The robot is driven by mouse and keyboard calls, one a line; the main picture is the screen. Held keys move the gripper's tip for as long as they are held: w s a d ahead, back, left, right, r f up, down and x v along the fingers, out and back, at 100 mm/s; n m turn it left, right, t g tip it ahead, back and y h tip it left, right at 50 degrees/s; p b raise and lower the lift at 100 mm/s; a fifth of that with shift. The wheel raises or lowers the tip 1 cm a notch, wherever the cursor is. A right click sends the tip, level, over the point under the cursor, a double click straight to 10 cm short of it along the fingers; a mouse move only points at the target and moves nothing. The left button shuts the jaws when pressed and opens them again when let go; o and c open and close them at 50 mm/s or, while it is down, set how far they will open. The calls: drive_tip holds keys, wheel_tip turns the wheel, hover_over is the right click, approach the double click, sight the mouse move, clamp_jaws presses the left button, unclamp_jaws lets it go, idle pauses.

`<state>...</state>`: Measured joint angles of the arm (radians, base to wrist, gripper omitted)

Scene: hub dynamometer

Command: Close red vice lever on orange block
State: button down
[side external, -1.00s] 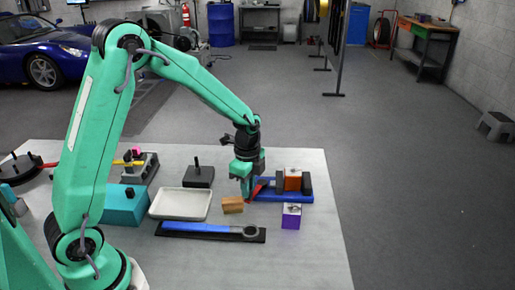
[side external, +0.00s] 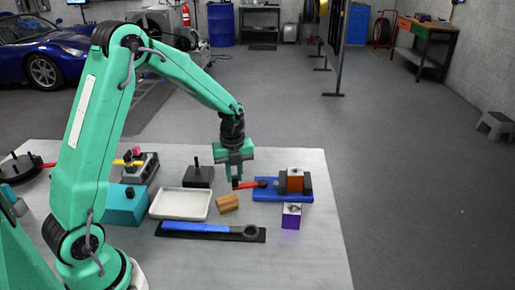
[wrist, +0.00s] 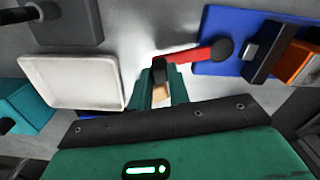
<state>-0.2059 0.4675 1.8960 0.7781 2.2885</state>
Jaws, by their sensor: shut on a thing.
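The vice has a blue base (side external: 268,197) on the right part of the table, with dark jaws on either side of the orange block (side external: 295,184). The block also shows at the right edge of the wrist view (wrist: 298,62). I cannot tell whether both jaws touch it. The red lever (side external: 249,185) points left from its dark pivot; in the wrist view the lever (wrist: 188,55) runs to a dark grip at its left end. My gripper (side external: 237,182) is shut on that end, and its fingers (wrist: 158,85) partly hide it.
A small wooden block (side external: 228,202) lies just in front of my gripper. A white tray (side external: 180,204) is to the left, with a black block with a peg (side external: 199,176) behind it. A blue-handled wrench (side external: 205,228) and a purple block (side external: 291,216) lie nearer the front.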

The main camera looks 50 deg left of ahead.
drive_tip(key=shift+w+a+m, duration=0.4)
drive_tip(key=shift+a+m, duration=0.2)
drive_tip(key=shift+m, duration=0.4)
drive_tip(key=c, duration=1.3)
unclamp_jaws()
drive_tip(key=shift+r, duration=0.15)
drive_tip(key=shift+r, duration=3.8)
